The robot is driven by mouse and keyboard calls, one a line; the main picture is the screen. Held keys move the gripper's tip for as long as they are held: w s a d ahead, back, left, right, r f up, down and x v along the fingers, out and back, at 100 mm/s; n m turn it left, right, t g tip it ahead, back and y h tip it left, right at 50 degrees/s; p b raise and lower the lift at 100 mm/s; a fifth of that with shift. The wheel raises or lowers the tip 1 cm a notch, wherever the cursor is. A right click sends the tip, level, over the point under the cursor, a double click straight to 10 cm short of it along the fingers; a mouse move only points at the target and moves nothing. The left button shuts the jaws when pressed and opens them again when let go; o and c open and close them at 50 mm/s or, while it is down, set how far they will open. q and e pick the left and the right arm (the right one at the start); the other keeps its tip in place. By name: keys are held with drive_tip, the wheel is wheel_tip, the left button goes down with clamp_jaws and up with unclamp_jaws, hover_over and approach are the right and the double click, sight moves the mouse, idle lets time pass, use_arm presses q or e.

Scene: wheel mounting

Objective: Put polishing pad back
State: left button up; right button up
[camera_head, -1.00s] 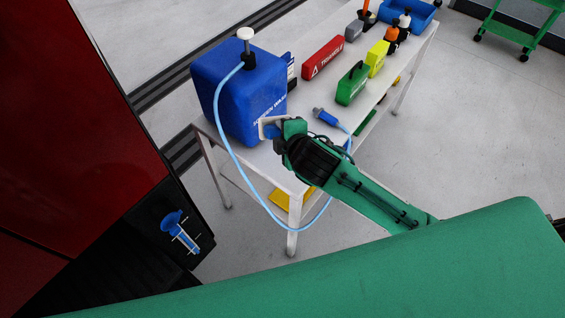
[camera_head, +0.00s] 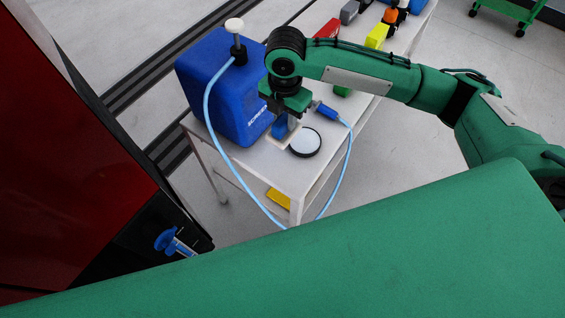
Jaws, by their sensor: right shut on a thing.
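The polishing pad (camera_head: 280,128), a blue block with a whitish flat base, is held in my right gripper (camera_head: 287,112). The gripper points down and is shut on the pad's blue part, just right of the blue screen wash container. The pad's base is at or just above the white table top (camera_head: 268,160); I cannot tell whether it touches. The gripper hides part of the pad. My left gripper is not in view.
A round black-rimmed tin with a pale top (camera_head: 305,142) lies right beside the pad. The blue screen wash container (camera_head: 217,88) stands to the left, its light blue hose (camera_head: 217,140) looping past the table's front edge. A blue nozzle (camera_head: 326,112) lies behind the tin.

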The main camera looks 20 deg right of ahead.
sight(285, 136)
drive_tip(key=shift+s+f+p, duration=0.1)
drive_tip(key=shift+f+p, duration=1.95)
drive_tip(key=shift+f, duration=7.8)
drive_tip(key=o, duration=0.9)
drive_tip(key=shift+r, duration=0.1)
wheel_tip(285, 136, up, 12)
drive_tip(key=b, duration=0.3)
